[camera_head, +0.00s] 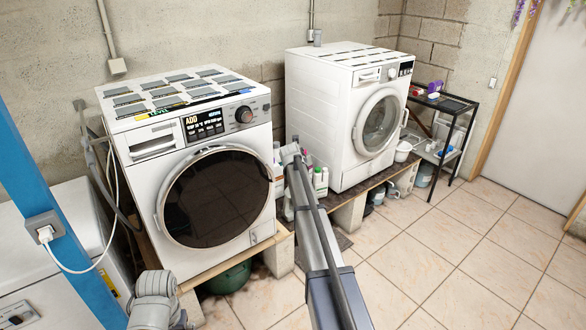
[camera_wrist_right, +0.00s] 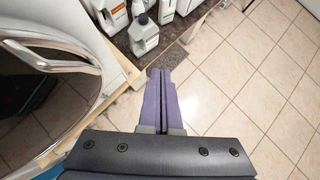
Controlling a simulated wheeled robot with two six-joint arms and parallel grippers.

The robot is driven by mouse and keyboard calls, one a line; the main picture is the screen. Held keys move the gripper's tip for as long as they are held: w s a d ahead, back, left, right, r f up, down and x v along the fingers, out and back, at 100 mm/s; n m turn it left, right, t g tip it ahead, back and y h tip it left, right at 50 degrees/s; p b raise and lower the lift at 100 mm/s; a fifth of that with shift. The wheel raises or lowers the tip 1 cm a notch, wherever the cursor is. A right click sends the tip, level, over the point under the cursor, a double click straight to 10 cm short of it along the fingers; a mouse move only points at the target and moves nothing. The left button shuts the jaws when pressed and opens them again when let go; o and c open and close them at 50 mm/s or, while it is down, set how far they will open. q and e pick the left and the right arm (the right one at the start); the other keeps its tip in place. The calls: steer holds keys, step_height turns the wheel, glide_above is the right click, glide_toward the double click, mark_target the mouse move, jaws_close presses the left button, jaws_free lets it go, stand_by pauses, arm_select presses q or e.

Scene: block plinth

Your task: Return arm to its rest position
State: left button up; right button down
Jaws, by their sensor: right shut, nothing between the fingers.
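My right arm reaches up from the bottom middle of the head view, its end in front of the gap between two washing machines. My right gripper (camera_wrist_right: 160,95) shows in the wrist view with its two purple fingers together and nothing between them. It points toward the floor and the plinth edge, beside the round door of the near washing machine (camera_head: 135,112). I cannot make out its fingers in the head view. A grey joint of my left arm shows at the bottom left; my left gripper is not in view.
The far washing machine (camera_head: 326,100) stands on block plinths (camera_head: 349,214). Bottles (camera_head: 320,180) stand between the machines; they also show in the wrist view (camera_wrist_right: 143,35). A black shelf rack (camera_head: 443,103) stands at right. A blue post (camera_head: 45,190) is at left. Tiled floor (camera_head: 480,245) is open at right.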

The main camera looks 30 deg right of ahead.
steer(key=shift+s+d+r, duration=0.15)
steer(key=shift+s+r, duration=0.1)
steer(key=s+a+f+m+g+y, duration=0.15)
steer(key=s+a+m, duration=0.55)
steer(key=a, duration=0.8)
steer(key=s+a+f+m+g+y, duration=0.1)
steer(key=s+a+f+m+y, duration=0.3)
steer(key=s+a, duration=0.85)
steer(key=s+a+m+g+h, duration=0.1)
steer(key=s+a+m+g, duration=0.3)
steer(key=s+a+m, duration=0.9)
steer(key=s+a, duration=0.5)
steer(key=s, duration=0.5)
steer(key=shift+a+f, duration=0.15)
steer(key=shift+a, duration=0.15)
steer(key=shift+w, duration=0.1)
